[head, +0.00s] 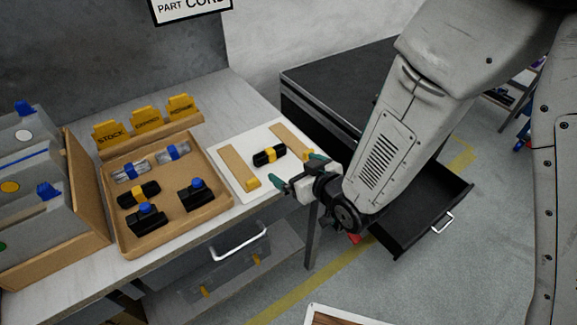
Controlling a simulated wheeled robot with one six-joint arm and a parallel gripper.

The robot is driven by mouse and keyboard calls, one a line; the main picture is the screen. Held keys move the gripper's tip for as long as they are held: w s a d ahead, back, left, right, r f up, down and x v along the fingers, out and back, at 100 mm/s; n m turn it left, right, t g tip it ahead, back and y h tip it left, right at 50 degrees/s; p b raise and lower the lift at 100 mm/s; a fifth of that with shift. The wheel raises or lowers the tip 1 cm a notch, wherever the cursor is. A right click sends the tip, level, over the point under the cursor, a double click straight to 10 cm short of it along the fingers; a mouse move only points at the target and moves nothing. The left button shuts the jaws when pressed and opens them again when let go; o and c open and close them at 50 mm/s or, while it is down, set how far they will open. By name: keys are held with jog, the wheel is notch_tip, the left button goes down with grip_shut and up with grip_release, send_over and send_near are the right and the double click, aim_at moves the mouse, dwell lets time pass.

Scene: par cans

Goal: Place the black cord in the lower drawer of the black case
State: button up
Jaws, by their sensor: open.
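A black cord (268,156), bundled with a yellow band, lies on a white board (239,148) between two tan strips. A similar black bundle with a yellow band (139,193) lies in the tan tray to the left. My gripper (297,173) is open and empty, with teal fingertips, just right of and nearer than the cord on the board, apart from it. The black case (335,82) stands at the back right, partly hidden by my arm. Its lower drawer (443,190) is pulled out, and the visible part of its inside looks empty.
The tan tray (112,218) also holds clear packets and black parts with blue knobs. Yellow labelled tabs (147,119) stand behind it. Grey bins (22,190) are at the left. A grey box with a handle (215,264) sits under the table. Floor in front is partly open.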

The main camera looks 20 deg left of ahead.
jog(key=shift+s+d+r, duration=0.2)
jog(key=shift+s+d, duration=0.1)
jog(key=shift+s, duration=0.05)
jog(key=w+d+r+m+h, duration=0.1)
jog(key=w+d+r+h, duration=0.1)
jog(key=w+d+r, duration=0.3)
jog(key=d+r+m+h, duration=0.2)
jog(key=d+h, duration=0.1)
jog(key=d, duration=0.3)
jog(key=s+d+r+m+g+h, duration=0.1)
jog(key=d+r+h, duration=0.15)
jog(key=d, duration=0.45)
jog(key=s+d+r+m+h, duration=0.1)
jog(key=d+r+m, duration=0.1)
jog(key=d+r, duration=0.3)
jog(key=s+d+r+m+g+h, duration=0.1)
jog(key=s+d+r+m+g, duration=0.1)
jog(key=s+d, duration=0.5)
jog(key=s+d+r+m+g+h, duration=0.1)
jog(key=s+d+r+g, duration=0.3)
jog(key=s+d, duration=0.4)
jog(key=s+r+m, duration=0.1)
jog(key=s, duration=0.6)
jog(key=shift+d+r, duration=0.3)
jog(key=shift+r, duration=0.1)
